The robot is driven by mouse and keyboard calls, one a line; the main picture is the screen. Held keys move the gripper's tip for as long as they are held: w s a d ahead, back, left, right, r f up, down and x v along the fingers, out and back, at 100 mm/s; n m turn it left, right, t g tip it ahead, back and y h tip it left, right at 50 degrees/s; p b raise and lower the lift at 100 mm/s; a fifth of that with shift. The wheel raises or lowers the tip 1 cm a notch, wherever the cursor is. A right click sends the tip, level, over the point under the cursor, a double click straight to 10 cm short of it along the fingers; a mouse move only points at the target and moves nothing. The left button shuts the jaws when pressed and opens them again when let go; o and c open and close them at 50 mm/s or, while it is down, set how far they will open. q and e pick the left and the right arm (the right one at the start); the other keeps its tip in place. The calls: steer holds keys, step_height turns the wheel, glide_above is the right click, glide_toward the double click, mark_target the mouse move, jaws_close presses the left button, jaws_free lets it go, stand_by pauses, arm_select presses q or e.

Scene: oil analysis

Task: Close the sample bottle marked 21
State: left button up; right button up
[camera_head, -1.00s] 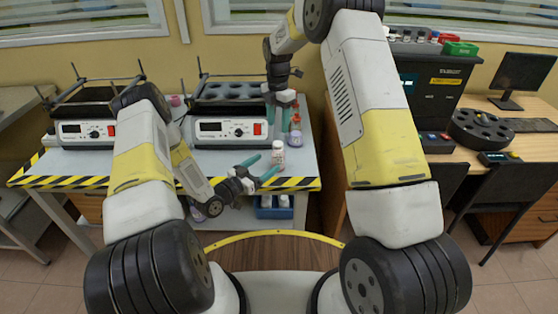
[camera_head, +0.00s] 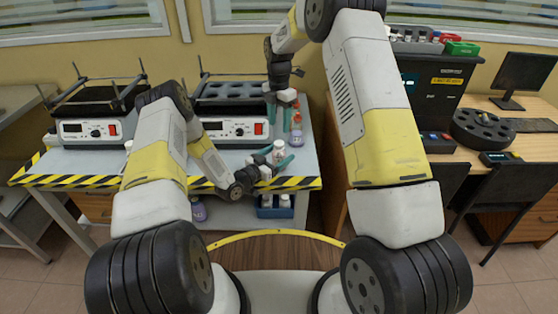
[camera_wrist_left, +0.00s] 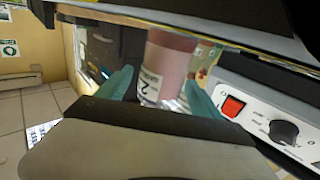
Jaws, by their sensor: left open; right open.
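A small white-labelled sample bottle (camera_head: 279,147) stands near the front right of the lab table. In the left wrist view the bottle (camera_wrist_left: 166,66) shows a pinkish body and a label with a "2"; the rest of the marking is not readable. My left gripper (camera_head: 276,156) is open, with its teal fingers on either side of the bottle; I cannot tell whether they touch it. My right gripper (camera_head: 281,108) is open above the table, behind and above the bottle. I see nothing clearly held in it.
A reddish bottle (camera_head: 296,136) stands behind the sample bottle, below my right gripper. Two heater units, left (camera_head: 90,131) and right (camera_head: 232,131), stand on the table. A blue crate (camera_head: 275,212) and a purple bottle (camera_head: 198,211) are below the tabletop.

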mark_target(279, 143)
arm_select(q)
jaws_close()
stand_by(0.3)
arm_select(e)
steer(key=shift+s+f+m, duration=0.15)
steer(key=shift+f+m, duration=0.05)
steer(key=shift+m, duration=0.1)
steer(key=shift+s+f+m, duration=0.1)
steer(key=shift+f+m, duration=0.05)
steer(key=shift+m, duration=0.75)
steer(key=shift+w+r+m, duration=0.25)
steer(key=shift+r+m, duration=0.15)
steer(key=shift+m, duration=0.7)
steer(key=shift+f, duration=0.1)
steer(key=shift+f, duration=3.95)
